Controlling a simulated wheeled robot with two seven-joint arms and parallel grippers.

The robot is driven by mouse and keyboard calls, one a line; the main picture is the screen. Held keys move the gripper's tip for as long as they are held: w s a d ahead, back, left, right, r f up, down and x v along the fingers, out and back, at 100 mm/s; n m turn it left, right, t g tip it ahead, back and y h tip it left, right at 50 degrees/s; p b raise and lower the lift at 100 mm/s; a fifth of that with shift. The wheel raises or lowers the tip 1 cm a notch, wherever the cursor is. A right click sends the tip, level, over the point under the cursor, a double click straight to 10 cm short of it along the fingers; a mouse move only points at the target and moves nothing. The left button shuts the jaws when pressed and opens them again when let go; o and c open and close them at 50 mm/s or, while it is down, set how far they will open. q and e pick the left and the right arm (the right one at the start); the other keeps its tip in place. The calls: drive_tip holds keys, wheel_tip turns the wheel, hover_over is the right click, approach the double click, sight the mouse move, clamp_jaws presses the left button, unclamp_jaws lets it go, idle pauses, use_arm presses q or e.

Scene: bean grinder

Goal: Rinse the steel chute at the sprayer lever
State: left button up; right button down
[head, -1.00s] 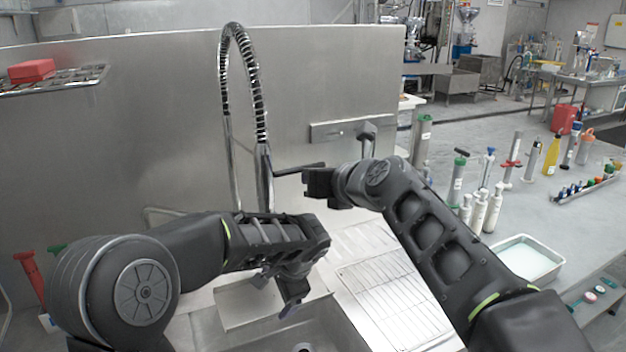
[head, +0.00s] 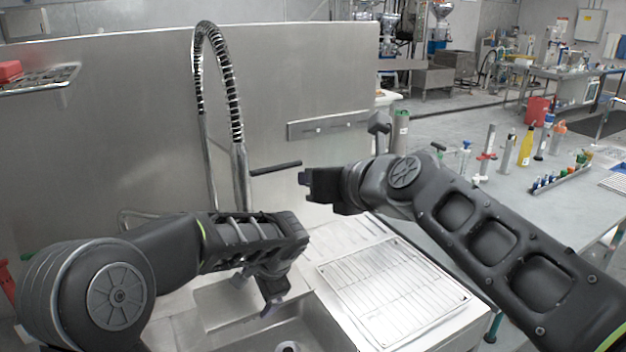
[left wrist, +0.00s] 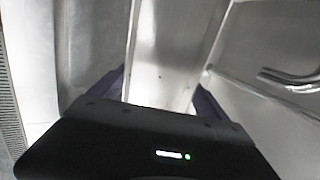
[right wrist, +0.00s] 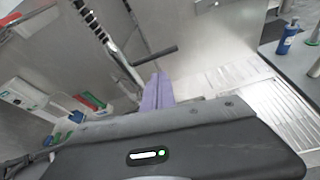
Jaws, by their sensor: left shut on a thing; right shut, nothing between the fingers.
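A steel chute (left wrist: 163,45) shows between the purple fingers of my left gripper (left wrist: 160,88) in the left wrist view. The left gripper is shut on it. The black sprayer lever (head: 275,168) sticks out to the right from the sprayer hose column. My right gripper (head: 304,182) is shut and empty, just below and near the lever's free end. In the right wrist view, the lever (right wrist: 155,54) lies beyond the closed purple fingers (right wrist: 157,92).
The sprayer's coiled hose (head: 232,95) arches in front of the steel splash wall (head: 310,70). The sink (head: 270,330) lies below my left gripper. Bottles and tools stand on the bench at right.

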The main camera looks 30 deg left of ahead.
drive_tip(key=shift+s+d, duration=0.25)
drive_tip(key=shift+d, duration=0.05)
drive_tip(key=w+d+n+t+h, duration=0.1)
drive_tip(key=w+d+n+t, duration=0.35)
drive_tip(key=n, duration=0.85)
drive_tip(key=s+a+r+n+g+y, duration=0.1)
drive_tip(key=s+r+n, duration=0.1)
drive_tip(key=n, duration=1)
drive_tip(key=s+a+r+n+y, duration=0.2)
drive_tip(key=s+n, duration=0.1)
drive_tip(key=n, duration=0.9)
drive_tip(key=shift+a+g, duration=0.2)
drive_tip(key=shift+g, duration=0.15)
